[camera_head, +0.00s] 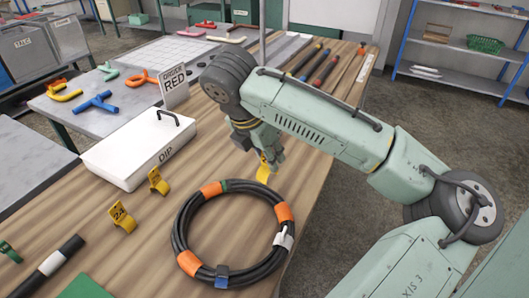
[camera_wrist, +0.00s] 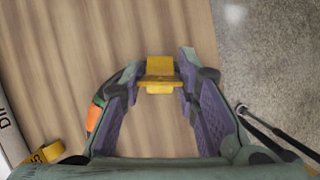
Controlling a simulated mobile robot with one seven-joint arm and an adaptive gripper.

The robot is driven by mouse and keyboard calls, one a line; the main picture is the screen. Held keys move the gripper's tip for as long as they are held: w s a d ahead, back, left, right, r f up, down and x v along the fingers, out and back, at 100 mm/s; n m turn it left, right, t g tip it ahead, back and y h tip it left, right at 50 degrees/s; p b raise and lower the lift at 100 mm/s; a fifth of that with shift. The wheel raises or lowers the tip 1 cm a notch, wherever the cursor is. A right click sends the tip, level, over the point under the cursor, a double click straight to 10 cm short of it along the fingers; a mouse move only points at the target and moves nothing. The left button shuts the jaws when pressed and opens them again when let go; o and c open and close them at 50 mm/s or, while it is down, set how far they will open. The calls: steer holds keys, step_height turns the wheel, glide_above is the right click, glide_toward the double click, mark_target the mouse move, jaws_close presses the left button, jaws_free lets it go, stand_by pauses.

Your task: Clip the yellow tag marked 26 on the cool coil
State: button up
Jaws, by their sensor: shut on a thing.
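A yellow tag (camera_head: 263,168) is held in my gripper (camera_head: 269,160), just above the far edge of the coil; its number cannot be read. In the wrist view the tag (camera_wrist: 160,70) sits between the two fingertips (camera_wrist: 160,82). The black hose coil (camera_head: 178,232) lies flat on the wooden table, with several orange bands, a green band, a blue clip (camera_head: 222,276) and a white clip (camera_head: 284,238). An orange band (camera_wrist: 94,117) shows beside the left finger in the wrist view. No label reading "cool" is visible.
Two more yellow tags, one marked 24 (camera_head: 122,217) and one (camera_head: 158,181), stand left of the coil. A white box marked DIP (camera_head: 132,165) and a sign reading ORDER RED (camera_head: 174,84) stand behind them. A black hose piece (camera_head: 48,266) lies front left. The table edge is close on the right.

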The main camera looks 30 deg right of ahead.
mark_target(266, 168)
steer(key=shift+a, duration=0.1)
steer(key=shift+f+b, duration=0.95)
steer(key=shift+f, duration=1)
steer(key=shift+f, duration=0.2)
steer(key=shift+f+b, duration=0.65)
steer(key=shift+f, duration=0.35)
steer(key=shift+f+b, duration=0.45)
steer(key=shift+f, duration=0.15)
stand_by(0.5)
steer(key=o, duration=1.2)
steer(key=shift+r, duration=0.15)
